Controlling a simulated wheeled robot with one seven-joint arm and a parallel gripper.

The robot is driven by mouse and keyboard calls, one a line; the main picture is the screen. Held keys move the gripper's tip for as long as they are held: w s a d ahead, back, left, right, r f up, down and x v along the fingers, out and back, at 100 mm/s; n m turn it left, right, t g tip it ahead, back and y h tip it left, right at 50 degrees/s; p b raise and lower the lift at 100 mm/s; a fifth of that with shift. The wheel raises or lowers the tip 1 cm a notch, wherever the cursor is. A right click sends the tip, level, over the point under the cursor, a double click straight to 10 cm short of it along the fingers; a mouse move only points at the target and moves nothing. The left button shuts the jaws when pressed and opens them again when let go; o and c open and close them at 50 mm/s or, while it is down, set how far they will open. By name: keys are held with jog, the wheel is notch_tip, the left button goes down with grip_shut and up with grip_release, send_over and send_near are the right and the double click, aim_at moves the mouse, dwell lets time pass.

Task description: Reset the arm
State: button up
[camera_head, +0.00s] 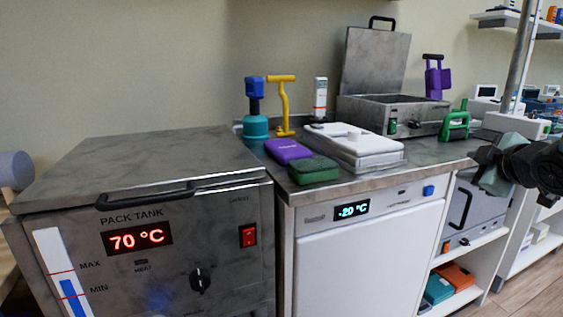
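The dark jointed end of my arm, with my gripper (492,167), shows at the right edge of the head view. It is in front of the right end of the counter and the open shelves. I see nothing clearly held. The rest of the arm is cut off by the picture's right edge.
At left stands a steel pack tank (150,165), lid shut, reading 70 °C. Beside it is a white-fronted freezer unit (365,255) reading -20 °C. On its top lie a purple pack (288,151), a green pack (313,169) and a white lidded tray (355,146). Behind is an open steel box (390,108).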

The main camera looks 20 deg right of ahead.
jog(key=s+a+f+m+g+y, duration=0.1)
jog(key=a+f+m+g+y, duration=0.1)
jog(key=a+f+m+g, duration=0.65)
jog(key=s+a+f+n+g+y, duration=0.15)
jog(key=a+f, duration=0.45)
jog(key=a, duration=0.7)
jog(key=s+a+r+n+g+y, duration=0.1)
jog(key=s+a+n, duration=0.2)
jog(key=s+a, duration=0.55)
jog(key=s+a+n+g+y, duration=0.1)
jog(key=s+a+n+g, duration=0.15)
jog(key=s+a, duration=0.6)
jog(key=w+a+r+p, duration=0.1)
jog(key=r+p, duration=1.1)
jog(key=r, duration=0.1)
jog(key=a+r+n+p, duration=0.1)
jog(key=a+r+p, duration=0.1)
jog(key=r+p, duration=1)
jog(key=shift+w+r+t+p, duration=0.35)
jog(key=shift+r+p, duration=0.05)
jog(key=shift+p, duration=0.35)
jog(key=shift+h, duration=0.25)
jog(key=shift+c, duration=0.3)
